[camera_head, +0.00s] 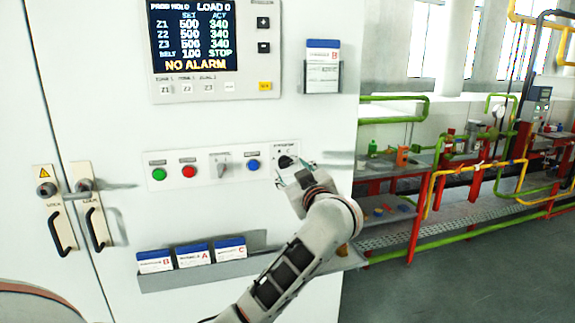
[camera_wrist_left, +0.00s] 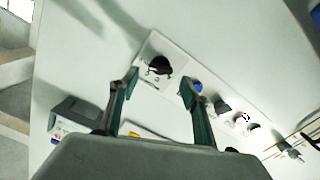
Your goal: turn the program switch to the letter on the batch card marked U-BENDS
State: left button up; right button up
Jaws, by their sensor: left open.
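The program switch (camera_head: 287,161) is a black round knob on a white plate at the right end of the control row. It also shows in the left wrist view (camera_wrist_left: 158,67), beyond and between the fingertips. My left gripper (camera_head: 294,178) is open just in front of and below the switch; its two fingers (camera_wrist_left: 158,86) are apart with nothing between them. Contact with the knob cannot be told. Batch cards marked B (camera_head: 155,262), A (camera_head: 195,254) and C (camera_head: 230,249) stand in the lower rack. Their names are too small to read surely. My right gripper is not seen.
Green (camera_head: 159,174), red (camera_head: 189,171) and blue (camera_head: 253,165) buttons and a grey selector (camera_head: 221,165) share the row. Above are a display (camera_head: 194,38) and another card marked B (camera_head: 322,65). Door handles (camera_head: 97,228) are left; piping is right.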

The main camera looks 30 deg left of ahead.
aim_at(287, 164)
pick_arm(q)
jog(key=shift+x, duration=2.1)
jog(key=c, duration=1.1)
